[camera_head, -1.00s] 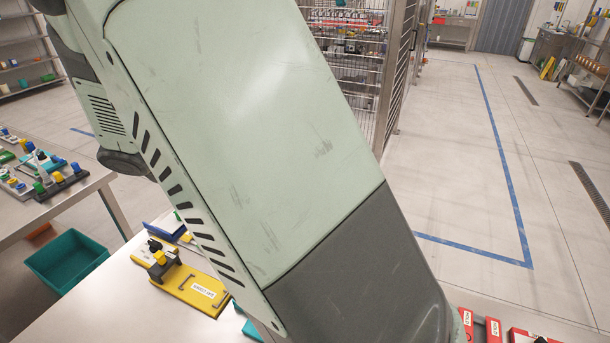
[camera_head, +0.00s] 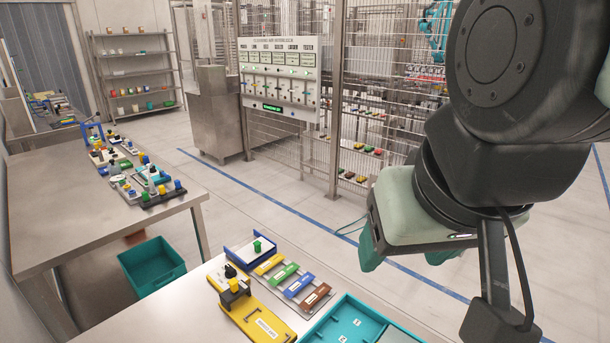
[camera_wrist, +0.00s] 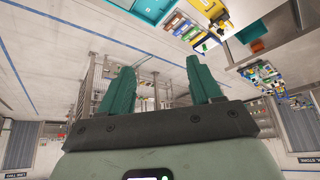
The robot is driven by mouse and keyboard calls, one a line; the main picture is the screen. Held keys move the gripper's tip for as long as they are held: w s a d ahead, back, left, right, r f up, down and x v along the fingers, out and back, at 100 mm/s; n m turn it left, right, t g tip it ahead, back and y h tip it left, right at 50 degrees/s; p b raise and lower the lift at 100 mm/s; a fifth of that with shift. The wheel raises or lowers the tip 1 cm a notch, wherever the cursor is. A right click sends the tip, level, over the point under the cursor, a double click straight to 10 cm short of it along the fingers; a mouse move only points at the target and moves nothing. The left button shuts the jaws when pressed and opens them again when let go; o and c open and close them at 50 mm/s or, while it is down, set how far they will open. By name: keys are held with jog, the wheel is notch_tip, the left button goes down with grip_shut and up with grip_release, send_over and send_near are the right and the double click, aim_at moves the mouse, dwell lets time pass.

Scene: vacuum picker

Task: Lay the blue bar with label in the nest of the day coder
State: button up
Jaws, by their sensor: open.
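The blue bar with a white label (camera_head: 298,286) lies in a row of coloured bars on a grey rack on the near table, between a green bar (camera_head: 284,272) and a brown bar (camera_head: 315,296). The day coder (camera_head: 265,327) is a yellow plate with a white label and a black-and-yellow head at its left end. No bar shows on it; its nest is too small to make out. My gripper (camera_head: 406,256) is open and empty, in the air right of and beyond the bars. Its two teal fingers stand wide apart in the wrist view (camera_wrist: 161,88).
A turquoise tray (camera_head: 322,318) lies right of the day coder. A blue-and-white fixture with a green knob (camera_head: 238,248) stands behind it. A teal bin (camera_head: 152,268) is on the left, beside another table (camera_head: 60,225). A mesh fence (camera_head: 270,145) stands behind.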

dwell(0.3)
jog(key=m+g, duration=0.6)
jog(key=m, duration=0.3)
send_over(299, 283)
notch_tip(299, 283, down, 31)
notch_tip(299, 283, down, 6)
jog(key=shift+d, duration=0.15)
notch_tip(299, 283, down, 6)
jog(key=shift+r, duration=0.15)
